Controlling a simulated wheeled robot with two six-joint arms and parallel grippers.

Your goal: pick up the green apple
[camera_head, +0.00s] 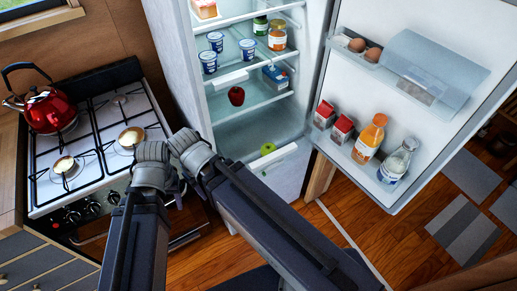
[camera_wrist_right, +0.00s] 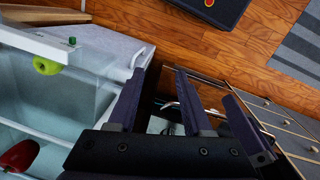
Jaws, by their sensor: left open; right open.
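The green apple (camera_head: 267,149) sits low in the open fridge (camera_head: 230,130), near the front edge by a white drawer or shelf front. It also shows at the upper left of the right wrist view (camera_wrist_right: 46,66), seen through or beside a clear shelf edge. My left gripper (camera_head: 173,194) is open in front of the stove, mostly hidden behind its wrist. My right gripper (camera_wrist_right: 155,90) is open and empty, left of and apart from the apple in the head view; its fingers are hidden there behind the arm. Neither gripper touches the apple.
Yogurt cups (camera_head: 208,62), jars and a blue carton fill the upper shelves. The open fridge door (camera_head: 400,100) holds eggs and bottles at right. The stove (camera_head: 100,140) with a red kettle (camera_head: 50,109) stands left.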

